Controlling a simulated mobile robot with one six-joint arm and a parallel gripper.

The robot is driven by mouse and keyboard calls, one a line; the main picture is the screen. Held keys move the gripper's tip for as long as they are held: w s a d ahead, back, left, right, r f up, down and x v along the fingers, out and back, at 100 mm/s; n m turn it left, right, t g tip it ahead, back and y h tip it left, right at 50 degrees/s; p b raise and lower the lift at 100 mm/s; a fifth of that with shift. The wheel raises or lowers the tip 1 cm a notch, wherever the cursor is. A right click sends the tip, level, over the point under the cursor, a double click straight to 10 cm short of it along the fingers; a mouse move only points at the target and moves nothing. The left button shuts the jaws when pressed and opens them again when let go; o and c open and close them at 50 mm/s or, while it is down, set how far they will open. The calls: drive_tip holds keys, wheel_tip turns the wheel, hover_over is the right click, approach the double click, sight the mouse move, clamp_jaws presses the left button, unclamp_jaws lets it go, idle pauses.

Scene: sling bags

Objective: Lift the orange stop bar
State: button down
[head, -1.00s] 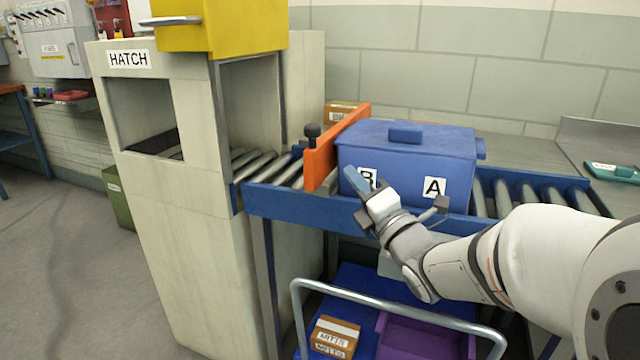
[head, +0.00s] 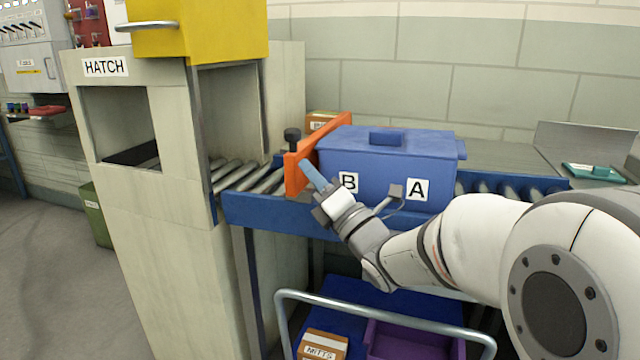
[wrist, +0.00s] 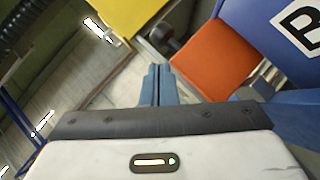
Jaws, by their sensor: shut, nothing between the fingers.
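The orange stop bar (head: 318,155) stands across the roller conveyor, against the left side of the blue lidded box (head: 388,170) marked B and A. A dark knob (head: 292,139) sits at its near end. My gripper (head: 311,173) is shut and empty, with its blue fingers just in front of the box's left corner, close to the near end of the bar. In the wrist view, the shut fingertips (wrist: 158,70) point just left of the orange bar (wrist: 209,65), and the knob shows beyond. I cannot tell whether the fingers touch the bar.
A hatch cabinet (head: 135,220) with a raised yellow door (head: 200,28) stands at the left end of the conveyor (head: 280,215). Below is a cart with a metal handle (head: 385,310), a purple tray and a mitts box. Rollers left of the bar are clear.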

sight(297, 156)
drive_tip(key=shift+x, duration=2.4)
